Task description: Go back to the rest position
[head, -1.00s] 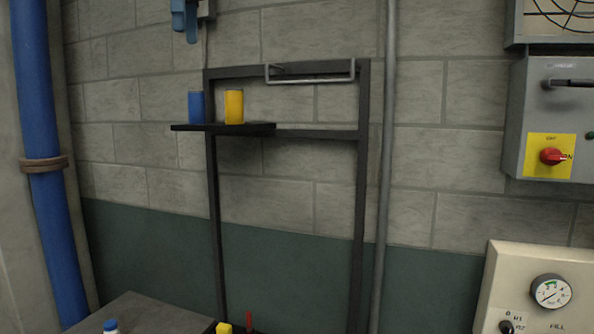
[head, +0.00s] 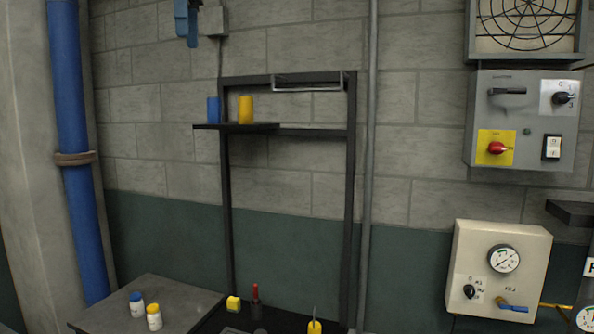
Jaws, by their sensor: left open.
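The rest of the left arm is out of the picture. My right gripper is not in view.
A side table (head: 185,291) holds a blue-capped bottle (head: 137,304) and a yellow-capped bottle (head: 154,317). A dark frame (head: 349,200) stands against the wall. A gauge panel (head: 528,252) and a switch box (head: 535,120) are at right. A blue pipe (head: 75,110) runs at left.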

